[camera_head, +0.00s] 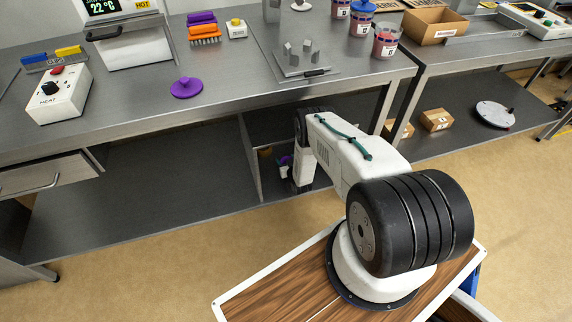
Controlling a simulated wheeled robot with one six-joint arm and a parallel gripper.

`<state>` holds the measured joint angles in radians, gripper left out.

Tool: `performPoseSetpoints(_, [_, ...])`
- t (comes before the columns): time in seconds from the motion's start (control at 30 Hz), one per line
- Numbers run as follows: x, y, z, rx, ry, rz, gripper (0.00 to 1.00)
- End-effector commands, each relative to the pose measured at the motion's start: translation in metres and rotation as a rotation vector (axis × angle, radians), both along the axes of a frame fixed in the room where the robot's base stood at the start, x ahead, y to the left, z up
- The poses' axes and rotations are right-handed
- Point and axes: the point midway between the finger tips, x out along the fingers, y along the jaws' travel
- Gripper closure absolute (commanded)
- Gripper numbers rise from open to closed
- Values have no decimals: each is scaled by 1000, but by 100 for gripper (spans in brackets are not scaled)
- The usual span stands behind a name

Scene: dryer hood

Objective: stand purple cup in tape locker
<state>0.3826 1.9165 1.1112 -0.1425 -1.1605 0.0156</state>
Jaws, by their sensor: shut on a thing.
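The tape locker (247,158) is an open-fronted grey compartment under the worktop, with an upright side panel on its left. A small tan item stands inside it near that panel. My gripper (285,171) is low in front of or inside the compartment, partly hidden by my own arm. A small purple patch, which looks like the purple cup (284,160), shows at its fingers. The gripper is shut on it. Whether the cup touches the locker floor cannot be made out.
A purple knobbed lid (186,88) lies on the worktop (140,120). A heat control box (59,94), brushes (203,29) and a metal fixture (297,58) also stand there. An open drawer (45,176) juts out at left. The lower shelf (140,190) left of the locker is clear.

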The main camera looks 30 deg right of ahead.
Motion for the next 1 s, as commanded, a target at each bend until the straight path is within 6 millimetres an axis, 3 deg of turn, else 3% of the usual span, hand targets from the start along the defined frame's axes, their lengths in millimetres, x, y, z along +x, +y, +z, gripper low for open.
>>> performPoseSetpoints(0.03, [-3, 1, -11, 1, 4, 0, 62])
performPoseSetpoints(0.17, [-2, 1, -22, 0, 2, 0, 62])
performPoseSetpoints(0.57, [-2, 0, -27, 0, 2, 0, 62])
performPoseSetpoints(0.6, [-2, 0, -27, 1, 3, 0, 37])
performPoseSetpoints(0.67, [-2, 0, -27, 1, 3, 0, 20])
performPoseSetpoints(1.0, [-2, 0, -25, 0, 2, 0, 18])
